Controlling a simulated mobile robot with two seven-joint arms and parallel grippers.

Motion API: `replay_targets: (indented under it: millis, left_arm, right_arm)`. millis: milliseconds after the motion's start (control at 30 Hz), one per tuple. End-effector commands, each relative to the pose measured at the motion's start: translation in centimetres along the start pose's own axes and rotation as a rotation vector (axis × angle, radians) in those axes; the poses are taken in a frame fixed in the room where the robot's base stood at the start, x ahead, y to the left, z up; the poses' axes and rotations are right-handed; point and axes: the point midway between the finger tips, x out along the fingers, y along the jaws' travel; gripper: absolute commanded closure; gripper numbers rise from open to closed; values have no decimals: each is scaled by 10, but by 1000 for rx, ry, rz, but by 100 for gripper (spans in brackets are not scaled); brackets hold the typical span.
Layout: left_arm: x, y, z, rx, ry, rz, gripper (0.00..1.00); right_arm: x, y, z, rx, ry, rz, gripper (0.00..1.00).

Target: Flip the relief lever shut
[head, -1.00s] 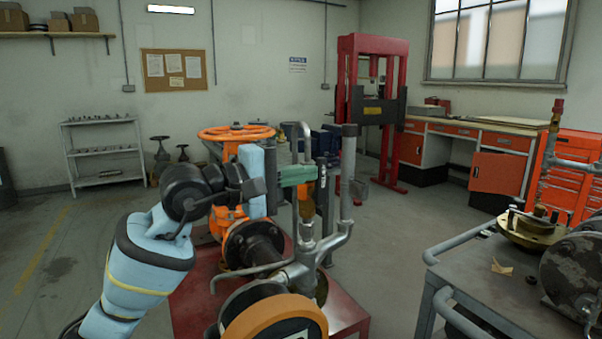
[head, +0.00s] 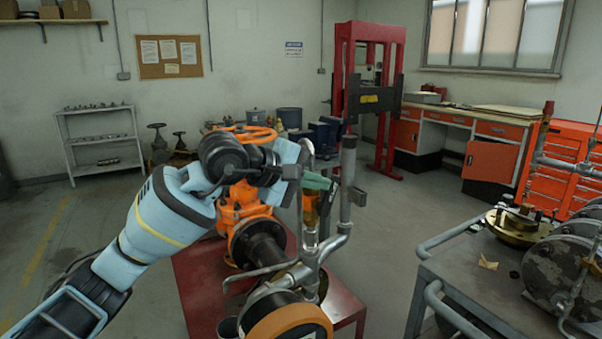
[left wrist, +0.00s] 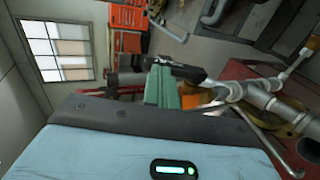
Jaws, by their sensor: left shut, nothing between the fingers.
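The orange gate valve (head: 240,205) stands on a red stand, with its handwheel behind my left wrist. Grey pipework rises at its right, with a brass-orange fitting (head: 311,206) on it. My left gripper (head: 320,183) reaches in from the left, its green fingers shut and empty at the upper part of that fitting; contact is unclear. In the left wrist view the fingers (left wrist: 163,88) show beside orange and grey pipe parts. I cannot pick out the relief lever for certain; the gripper may hide it. My right gripper is not in view.
A vertical grey pipe (head: 347,185) stands just right of the fingers. The red stand (head: 200,282) is below. A grey cart (head: 465,262) with valve parts is at the right. Open floor lies between it and the red press (head: 368,100).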

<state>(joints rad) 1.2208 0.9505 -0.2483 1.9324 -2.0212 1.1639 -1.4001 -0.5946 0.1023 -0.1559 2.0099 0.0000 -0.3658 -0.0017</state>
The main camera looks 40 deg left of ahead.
Motion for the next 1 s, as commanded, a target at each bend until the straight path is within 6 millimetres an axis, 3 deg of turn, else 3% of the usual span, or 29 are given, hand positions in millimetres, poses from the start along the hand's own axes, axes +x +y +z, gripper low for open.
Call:
replay_targets:
  millis: [33, 200, 1000]
  left_arm:
    - [-2, 8, 0, 1, 0, 8, 100]
    - [11, 9, 0, 0, -1, 8, 100]
    - [48, 12, 1, 0, -2, 7, 100]
  right_arm:
    - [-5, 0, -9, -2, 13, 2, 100]
    - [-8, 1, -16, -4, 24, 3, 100]
    - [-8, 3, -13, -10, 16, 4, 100]
